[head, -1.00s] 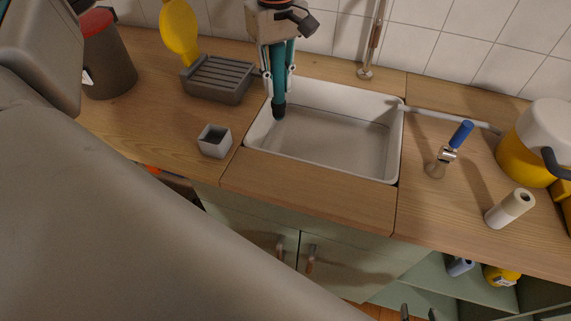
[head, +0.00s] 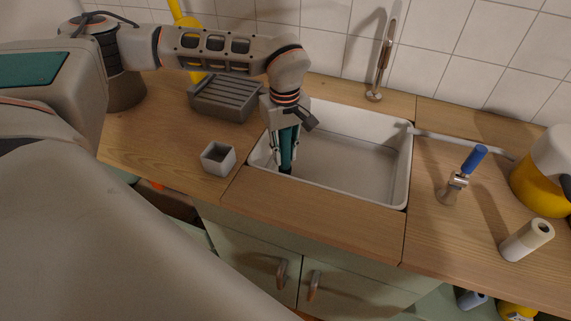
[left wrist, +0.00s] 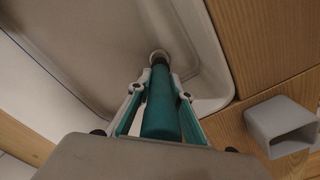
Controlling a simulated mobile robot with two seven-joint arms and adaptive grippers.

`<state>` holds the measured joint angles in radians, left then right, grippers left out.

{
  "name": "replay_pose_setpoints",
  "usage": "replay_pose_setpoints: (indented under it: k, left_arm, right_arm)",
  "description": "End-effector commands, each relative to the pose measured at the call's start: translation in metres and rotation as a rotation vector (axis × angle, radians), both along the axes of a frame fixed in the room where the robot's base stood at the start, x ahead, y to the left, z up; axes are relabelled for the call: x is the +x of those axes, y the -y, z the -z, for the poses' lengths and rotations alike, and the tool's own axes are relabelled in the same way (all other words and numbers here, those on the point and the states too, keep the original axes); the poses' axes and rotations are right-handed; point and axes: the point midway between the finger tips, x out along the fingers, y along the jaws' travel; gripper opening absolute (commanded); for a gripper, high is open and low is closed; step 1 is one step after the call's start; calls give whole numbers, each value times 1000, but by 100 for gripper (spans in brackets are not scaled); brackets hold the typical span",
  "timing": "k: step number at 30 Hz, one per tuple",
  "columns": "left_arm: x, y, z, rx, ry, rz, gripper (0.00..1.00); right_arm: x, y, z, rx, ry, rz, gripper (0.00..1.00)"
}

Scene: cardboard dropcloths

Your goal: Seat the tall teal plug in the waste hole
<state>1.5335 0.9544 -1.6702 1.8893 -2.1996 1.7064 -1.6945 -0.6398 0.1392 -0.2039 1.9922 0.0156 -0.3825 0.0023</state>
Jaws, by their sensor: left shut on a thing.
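The tall teal plug (head: 287,152) has a dark lower end and stands roughly upright inside the white sink (head: 350,187), at its left front corner. My left gripper (head: 285,142) is shut on it from above. In the left wrist view, the teal plug (left wrist: 161,112) sits between the fingers of my left gripper (left wrist: 156,88). Its dark end is at the pale ring of the waste hole (left wrist: 159,54), overlapping it. I cannot tell whether the end is inside the hole or just above it. My right gripper is not in view.
A small grey square cup (head: 218,158) stands left of the sink, with a grey slatted rack (head: 228,97) behind it. The sink's right side is empty.

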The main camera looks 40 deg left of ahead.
Motion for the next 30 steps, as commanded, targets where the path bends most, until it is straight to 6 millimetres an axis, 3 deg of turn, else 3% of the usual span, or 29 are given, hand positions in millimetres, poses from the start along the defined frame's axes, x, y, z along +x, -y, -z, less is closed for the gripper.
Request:
replay_pose_setpoints:
  k: [5, 12, 24, 25, 26, 30]
  left_arm:
    - [0, 0, 11, -1, -1, 0, 0]
    - [0, 0, 44, 0, -2, 1, 0]
    - [0, 0, 47, -1, 1, 0, 0]
    - [0, 0, 48, -1, 1, 0, 25]
    - [0, 0, 47, -1, 1, 0, 33]
    - [0, 0, 47, -1, 1, 0, 36]
  right_arm:
    - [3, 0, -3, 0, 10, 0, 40]
    - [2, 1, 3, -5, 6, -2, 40]
    - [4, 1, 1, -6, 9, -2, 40]
    - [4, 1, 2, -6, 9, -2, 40]
    - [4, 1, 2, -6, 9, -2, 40]
    - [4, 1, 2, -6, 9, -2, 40]
